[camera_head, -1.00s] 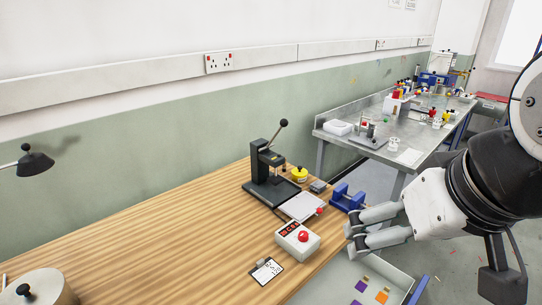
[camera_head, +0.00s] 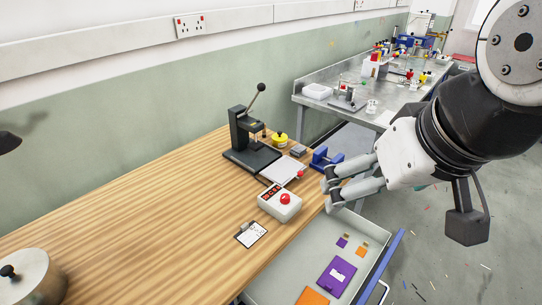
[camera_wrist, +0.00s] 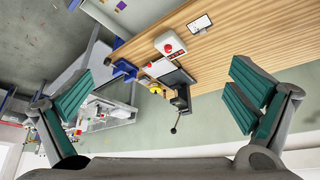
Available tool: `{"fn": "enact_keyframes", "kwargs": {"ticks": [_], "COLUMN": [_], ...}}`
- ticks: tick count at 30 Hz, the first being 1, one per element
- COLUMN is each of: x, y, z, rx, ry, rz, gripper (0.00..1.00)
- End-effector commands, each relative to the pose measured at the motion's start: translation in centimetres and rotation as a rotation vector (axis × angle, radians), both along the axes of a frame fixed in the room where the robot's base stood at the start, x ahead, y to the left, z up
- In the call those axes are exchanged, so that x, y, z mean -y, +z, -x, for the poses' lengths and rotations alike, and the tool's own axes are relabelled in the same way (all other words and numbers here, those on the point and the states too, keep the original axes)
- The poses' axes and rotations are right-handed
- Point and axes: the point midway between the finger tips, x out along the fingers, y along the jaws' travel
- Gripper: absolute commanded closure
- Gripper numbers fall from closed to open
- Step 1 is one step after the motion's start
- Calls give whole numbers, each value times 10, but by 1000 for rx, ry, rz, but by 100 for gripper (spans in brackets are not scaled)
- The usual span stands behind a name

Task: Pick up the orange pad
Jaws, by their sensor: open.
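In the head view a larger orange pad (camera_head: 313,297) lies in the open drawer (camera_head: 290,257), cut off by the bottom edge of the picture. A small orange piece (camera_head: 362,251) lies further back in the same drawer. A large purple pad (camera_head: 336,277) with a small mark lies between them, and a small purple piece (camera_head: 342,242) is beside the small orange one. My gripper (camera_head: 329,193) is open and empty, in the air beyond the pads. In the wrist view my gripper (camera_wrist: 163,98) has its fingers wide apart, with no orange pad visible between them.
The wooden bench (camera_head: 140,225) holds a lever press (camera_head: 250,140), a red-button box (camera_head: 280,202), a clipboard card (camera_head: 251,233), a blue holder (camera_head: 325,159) and a metal pot (camera_head: 28,277). A steel table (camera_head: 345,80) stands behind. Open floor lies to the right.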

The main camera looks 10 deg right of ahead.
Motion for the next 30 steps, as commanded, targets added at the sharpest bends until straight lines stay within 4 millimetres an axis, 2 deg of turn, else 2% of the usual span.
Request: {"fn": "enact_keyframes", "kwargs": {"ticks": [11, 17, 20, 26, 30], "x": [0, -9, -24, -63, -87], "y": [0, -8, -23, -68, -105], "z": [0, -9, -24, -60, -79], "rx": [0, -26, -72, -214, -317], "ry": [0, -34, -107, -364, -589], "rz": [0, -57, -154, -383, -502], "gripper": [0, 45, 68, 69, 69]}}
